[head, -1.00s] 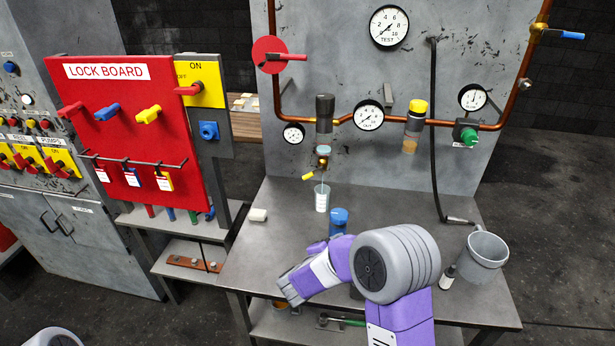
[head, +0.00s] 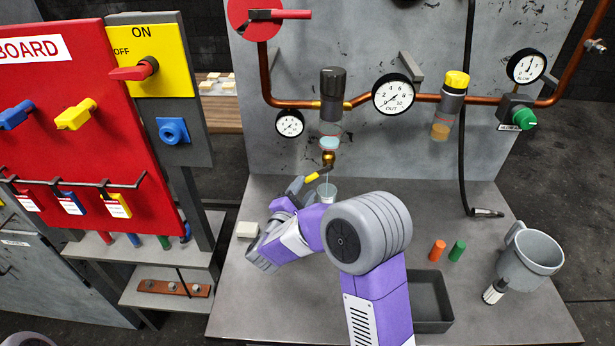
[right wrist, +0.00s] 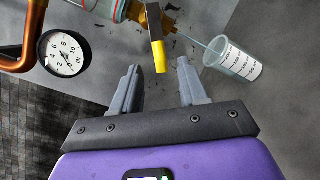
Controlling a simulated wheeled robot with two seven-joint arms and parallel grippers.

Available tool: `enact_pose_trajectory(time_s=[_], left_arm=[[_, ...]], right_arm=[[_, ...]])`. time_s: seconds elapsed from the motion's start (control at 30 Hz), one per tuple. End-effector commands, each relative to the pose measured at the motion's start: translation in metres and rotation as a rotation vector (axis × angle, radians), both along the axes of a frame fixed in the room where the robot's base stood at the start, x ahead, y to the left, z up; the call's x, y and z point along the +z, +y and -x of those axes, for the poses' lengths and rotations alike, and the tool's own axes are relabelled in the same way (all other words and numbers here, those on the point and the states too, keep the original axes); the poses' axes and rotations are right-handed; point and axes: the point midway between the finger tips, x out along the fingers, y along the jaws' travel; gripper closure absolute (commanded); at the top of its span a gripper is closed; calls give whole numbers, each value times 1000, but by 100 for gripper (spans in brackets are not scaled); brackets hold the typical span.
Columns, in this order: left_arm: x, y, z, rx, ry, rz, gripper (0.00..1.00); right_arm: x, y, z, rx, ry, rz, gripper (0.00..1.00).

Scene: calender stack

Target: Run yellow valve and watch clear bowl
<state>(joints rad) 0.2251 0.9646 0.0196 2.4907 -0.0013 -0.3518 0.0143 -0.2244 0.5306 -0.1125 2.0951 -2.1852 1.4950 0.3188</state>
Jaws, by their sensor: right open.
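The yellow valve lever (head: 317,174) sits on the brass drain below the clear bowl (head: 330,143), under a black-topped filter on the copper pipe. The bowl shows a pale blue layer. My right gripper (head: 306,186) is open close to the lever. In the right wrist view, the lever (right wrist: 158,52) lies just ahead of the open gripper (right wrist: 160,78), between the lines of its fingers; contact cannot be told. A thin pale stream runs from the drain towards a graduated clear cup (right wrist: 232,60). The cup (head: 328,191) stands on the bench. My left gripper is out of view.
The OUT gauge (head: 394,94) and a yellow-capped unit (head: 453,92) are right of the filter. A grey jug (head: 530,257), a dark tray (head: 432,300) and orange and green cylinders stand on the bench (head: 400,230). The red lock board (head: 80,130) stands at left.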

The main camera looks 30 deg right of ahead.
Motion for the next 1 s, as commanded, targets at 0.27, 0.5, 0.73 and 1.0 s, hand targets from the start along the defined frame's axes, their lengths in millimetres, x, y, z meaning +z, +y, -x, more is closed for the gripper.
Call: enact_pose_trajectory(time_s=[0.27,0.5,0.73,1.0], left_arm=[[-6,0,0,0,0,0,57],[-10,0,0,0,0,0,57],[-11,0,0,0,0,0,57],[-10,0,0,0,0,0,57]], right_arm=[[-3,-25,-20,-4,-2,1,57],[-3,-51,-41,-3,0,-1,57],[-2,-59,-48,0,0,0,57],[-2,-58,-48,0,0,0,70]])
